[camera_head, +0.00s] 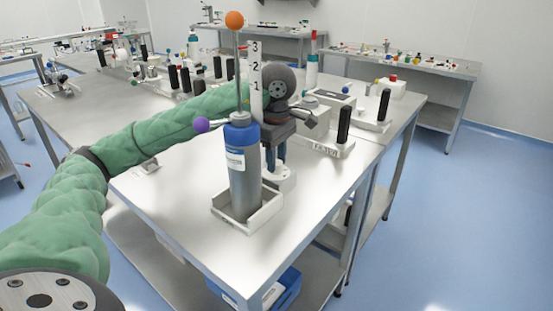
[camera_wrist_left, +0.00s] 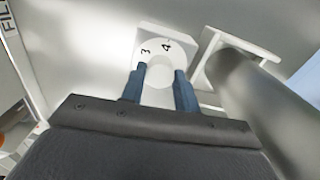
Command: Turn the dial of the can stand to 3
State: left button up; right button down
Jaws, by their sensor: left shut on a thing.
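The can stand's dial (camera_wrist_left: 157,72) is white and round on a white base, with the numbers 3 and 4 visible near its far edge. My left gripper (camera_wrist_left: 161,84) points down with one blue finger on each side of the dial, shut on it. The left fingertip is close below the 3; the rest of the dial is hidden. In the head view the left gripper (camera_head: 275,160) is behind the grey can with a blue cap (camera_head: 243,180), over the white dial base (camera_head: 284,183). The can stands upright in a square white tray (camera_head: 262,217). My right gripper is not in view.
A white scale strip (camera_head: 255,80) marked 1 to 3 and a thin rod with an orange ball (camera_head: 234,20) rise beside the can. A purple ball (camera_head: 201,124) sits left of it. A black-handled station (camera_head: 344,125) stands right. The table's front left (camera_head: 170,200) is clear.

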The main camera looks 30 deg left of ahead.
pick_arm(q)
jog(key=o, duration=1)
jog(key=shift+c, duration=0.2)
jog(key=shift+r, duration=0.1)
notch_tip(320, 180, up, 6)
jog(key=shift+f, duration=0.1)
jog(key=shift+r, duration=0.9)
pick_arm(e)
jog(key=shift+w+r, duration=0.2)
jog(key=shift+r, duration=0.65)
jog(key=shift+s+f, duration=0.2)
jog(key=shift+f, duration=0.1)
